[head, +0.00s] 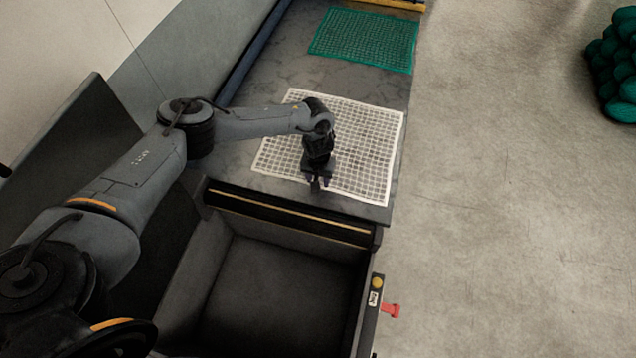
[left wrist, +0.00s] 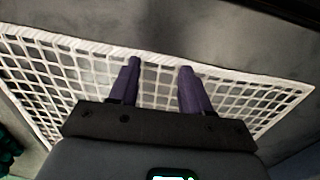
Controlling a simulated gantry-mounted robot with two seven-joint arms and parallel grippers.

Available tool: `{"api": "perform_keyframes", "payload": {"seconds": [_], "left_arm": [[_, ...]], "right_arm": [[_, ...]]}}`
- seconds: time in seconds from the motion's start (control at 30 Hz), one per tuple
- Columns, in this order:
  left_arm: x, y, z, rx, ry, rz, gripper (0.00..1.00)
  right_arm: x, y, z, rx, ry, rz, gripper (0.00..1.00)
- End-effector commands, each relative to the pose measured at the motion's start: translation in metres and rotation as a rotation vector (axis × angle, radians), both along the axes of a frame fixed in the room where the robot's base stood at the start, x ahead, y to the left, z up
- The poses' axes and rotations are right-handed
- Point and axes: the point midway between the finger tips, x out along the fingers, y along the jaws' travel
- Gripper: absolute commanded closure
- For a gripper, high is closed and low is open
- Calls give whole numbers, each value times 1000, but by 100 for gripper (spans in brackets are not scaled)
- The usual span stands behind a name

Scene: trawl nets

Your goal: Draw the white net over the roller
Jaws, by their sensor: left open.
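The white net (head: 372,140) lies flat and spread out on the grey table, near the table's front end. My left gripper (head: 315,186) points down over the net's near edge. In the left wrist view the open, empty fingers (left wrist: 160,68) reach toward the net's thick white border (left wrist: 75,45); whether they touch it I cannot tell. A dark bar with yellow stripes (head: 288,217), which looks like the roller, runs across the table's front end, just in front of the net. My right gripper is not in view.
A green net (head: 365,38) lies flat farther back on the table (head: 345,80). A deep dark open bin (head: 275,290) sits in front of the bar. Green netting is heaped (head: 615,70) on the floor, far right.

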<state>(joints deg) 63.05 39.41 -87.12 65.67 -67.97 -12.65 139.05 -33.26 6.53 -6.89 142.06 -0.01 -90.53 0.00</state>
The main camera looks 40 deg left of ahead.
Motion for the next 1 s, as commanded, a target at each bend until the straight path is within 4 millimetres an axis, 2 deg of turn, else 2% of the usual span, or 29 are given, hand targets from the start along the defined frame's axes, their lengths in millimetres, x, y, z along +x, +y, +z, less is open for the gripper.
{"api": "perform_keyframes", "payload": {"seconds": [0.2,0.8,1.0], "left_arm": [[-1,0,-2,1,2,0,53],[-2,0,-3,1,4,-1,99],[-2,0,-3,1,4,-1,100]], "right_arm": [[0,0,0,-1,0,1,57],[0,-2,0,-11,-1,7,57],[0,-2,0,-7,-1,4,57]]}}
